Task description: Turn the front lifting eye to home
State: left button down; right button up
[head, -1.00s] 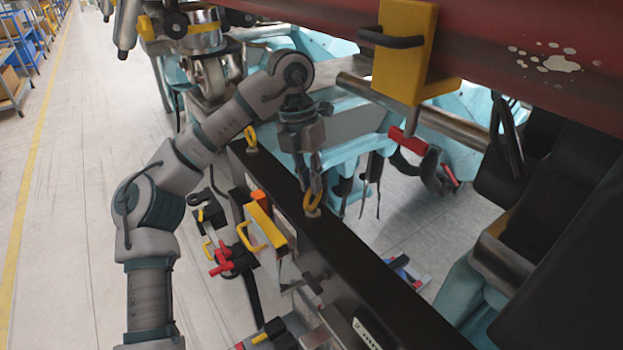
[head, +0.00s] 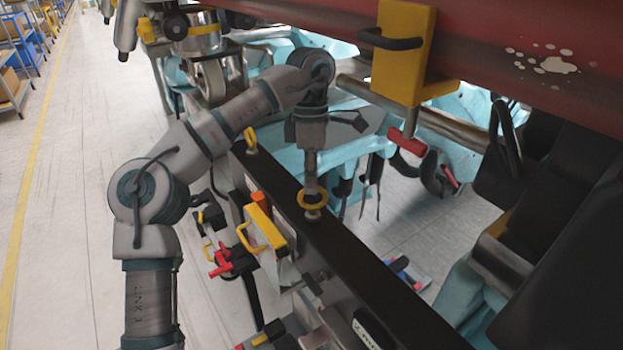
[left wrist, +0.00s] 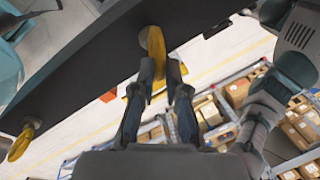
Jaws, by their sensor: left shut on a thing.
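Two yellow ring-shaped lifting eyes stand on the long black beam (head: 375,265). The nearer lifting eye (head: 313,206) is in my left gripper (head: 311,188), which comes down on it from above and is shut on its ring. In the head view this ring shows its broad face. In the left wrist view the held lifting eye (left wrist: 156,45) shows nearly edge-on between the fingertips (left wrist: 162,80). The farther lifting eye (head: 251,141) stands free, and it also shows at the lower left of the left wrist view (left wrist: 21,143). My right gripper is not in view.
A yellow handle (head: 262,232) and red clamps (head: 222,262) sit along the beam's left side. A red beam (head: 500,50) with a yellow block (head: 403,50) crosses overhead at right. Black panels (head: 580,200) stand at right. The floor at left is clear.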

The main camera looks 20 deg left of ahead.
pick_arm(q)
jog(key=m, duration=0.3)
jog(key=m+y, duration=0.1)
jog(key=m, duration=0.2)
jog(key=shift+w+r, duration=0.15)
jog(key=shift+w, duration=0.05)
jog(key=m+y, duration=0.1)
jog(key=m, duration=0.5)
jog(key=shift+d, duration=0.15)
jog(key=c, duration=1.2)
grip_release()
jog(key=shift+w, duration=0.1)
jog(key=shift+w+f, duration=0.15)
jog(key=shift+f, duration=0.05)
